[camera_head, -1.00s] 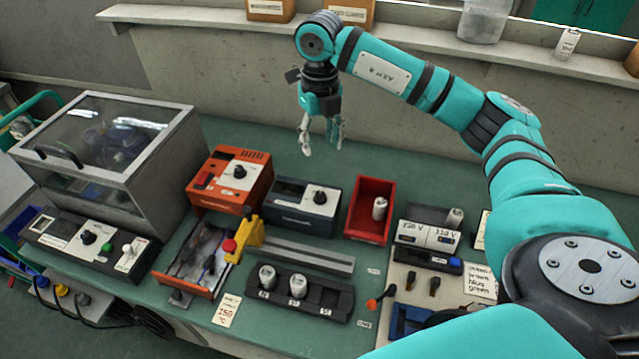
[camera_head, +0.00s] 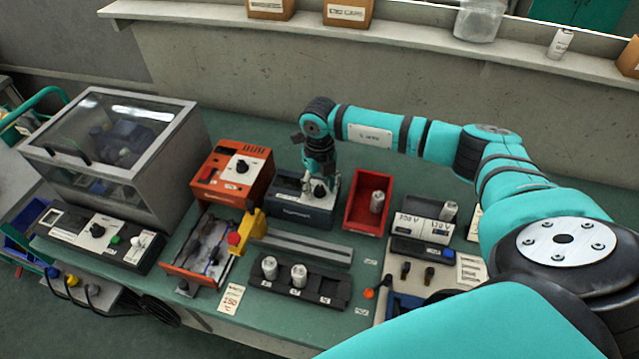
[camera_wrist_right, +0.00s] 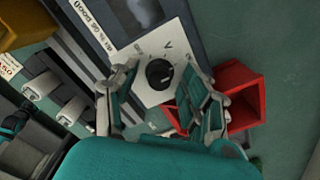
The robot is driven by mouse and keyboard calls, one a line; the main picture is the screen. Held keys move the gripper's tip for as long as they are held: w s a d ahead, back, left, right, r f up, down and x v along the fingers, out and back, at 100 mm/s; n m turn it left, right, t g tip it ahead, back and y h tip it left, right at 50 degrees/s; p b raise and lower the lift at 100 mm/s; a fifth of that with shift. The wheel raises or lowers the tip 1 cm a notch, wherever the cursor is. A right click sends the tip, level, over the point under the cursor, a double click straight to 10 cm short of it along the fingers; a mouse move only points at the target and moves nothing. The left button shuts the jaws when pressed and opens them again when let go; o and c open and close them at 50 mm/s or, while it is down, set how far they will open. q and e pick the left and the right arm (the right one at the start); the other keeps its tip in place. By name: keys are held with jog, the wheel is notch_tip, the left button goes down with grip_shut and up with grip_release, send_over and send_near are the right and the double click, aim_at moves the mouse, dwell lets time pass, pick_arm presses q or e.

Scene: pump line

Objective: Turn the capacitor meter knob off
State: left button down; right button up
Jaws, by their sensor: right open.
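The capacitor meter is a dark blue-grey box (camera_head: 300,213) between an orange box and a red bin. Its black round knob (camera_wrist_right: 160,74) sits on a white panel (camera_wrist_right: 150,52) with printed marks, one reading V. My right gripper (camera_head: 319,182) is over the meter's front in the head view and partly covers the panel. In the wrist view my right gripper (camera_wrist_right: 165,80) is open, with one finger on each side of the knob. I see gaps between the fingers and the knob there. The left gripper is not in view.
The orange box (camera_head: 232,173) with its own knob stands left of the meter. The red bin (camera_head: 367,202) with a canister is close on the right. A metal rail (camera_head: 305,247) and a black rack (camera_head: 325,290) with two canisters lie in front.

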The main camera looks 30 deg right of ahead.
grip_shut()
dwell(0.3)
jog(key=n+b, duration=0.1)
jog(key=n, duration=0.1)
jog(key=n+b, duration=0.1)
jog(key=b, duration=0.1)
jog(key=shift+f+n+b, duration=0.2)
jog(key=shift+n+b, duration=0.1)
jog(key=shift+n, duration=0.1)
jog(key=n+b, duration=0.4)
jog(key=n, duration=0.1)
jog(key=n+b, duration=0.3)
jog(key=n, duration=0.2)
jog(key=shift+r, duration=0.1)
jog(key=shift+r+n+b, duration=0.15)
jog(key=shift+n+b, duration=1.3)
jog(key=shift+n, duration=0.65)
